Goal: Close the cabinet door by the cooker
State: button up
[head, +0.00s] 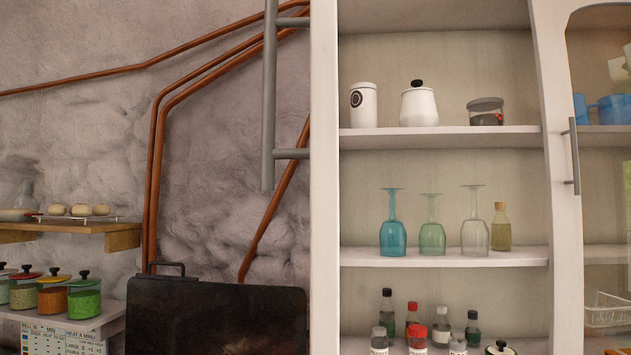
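The white cabinet (440,138) stands at the right with its left section open, so its shelves show. Its open door (324,180) is seen nearly edge-on as a tall white strip at the left of the opening. The door's long grey handle (269,100) sticks out to the left of that strip. A dark panel with a handle on top (215,315), perhaps the cooker, is left of the door at the bottom. My gripper is not in view.
Shelves hold canisters (418,104), upturned glasses (432,225) and several bottles (440,325). The cabinet's right glass door (600,180) is closed, with its own handle (573,155). Copper pipes (155,170) run along the stone wall. Jars (54,295) stand on a low shelf at left.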

aim_at(323, 152)
jog(key=k+j+z, duration=0.2)
jog(key=k+j, duration=0.3)
jog(key=j+z, duration=0.15)
jog(key=j, duration=0.7)
jog(key=i, duration=0.05)
